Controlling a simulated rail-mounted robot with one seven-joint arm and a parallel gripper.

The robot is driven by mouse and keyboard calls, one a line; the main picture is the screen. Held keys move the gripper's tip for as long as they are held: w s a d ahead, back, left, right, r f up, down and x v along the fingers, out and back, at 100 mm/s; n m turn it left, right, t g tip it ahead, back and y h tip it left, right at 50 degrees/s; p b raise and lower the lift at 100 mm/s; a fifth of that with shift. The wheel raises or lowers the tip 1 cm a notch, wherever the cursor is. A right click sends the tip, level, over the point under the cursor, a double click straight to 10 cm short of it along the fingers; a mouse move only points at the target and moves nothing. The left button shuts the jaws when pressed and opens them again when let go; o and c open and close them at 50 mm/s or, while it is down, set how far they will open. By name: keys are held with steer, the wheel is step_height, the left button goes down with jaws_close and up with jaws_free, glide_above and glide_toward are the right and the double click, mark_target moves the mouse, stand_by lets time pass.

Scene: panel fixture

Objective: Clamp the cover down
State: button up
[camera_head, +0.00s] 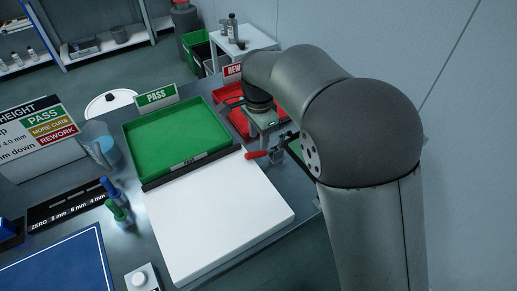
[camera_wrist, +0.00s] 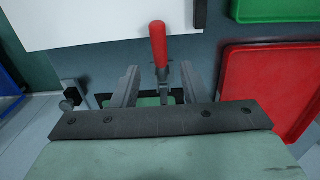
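The toggle clamp shows its red handle (camera_head: 257,155) near the right corner of the white board, with its metal body (camera_head: 277,155) just right of it. In the wrist view the red handle (camera_wrist: 158,45) points away from me, towards the white board. My gripper (camera_wrist: 160,70) is open, with one finger on each side of the clamp's metal lever and visible gaps; nothing is gripped. In the head view my arm hides most of the fixture and the fingertips. A dark-framed green part (camera_head: 294,149) shows beside the clamp; I cannot tell whether it is the cover.
A white board (camera_head: 215,215) lies left of the clamp. The green PASS tray (camera_head: 175,135) is behind it, and the red REWORK tray (camera_head: 238,122) is near my wrist. A metal post with a knob (camera_wrist: 70,101) stands left of my fingers in the wrist view.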

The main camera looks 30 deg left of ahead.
mark_target(259, 152)
step_height(259, 152, down, 6)
steer(key=shift+f, duration=0.1)
jaws_close()
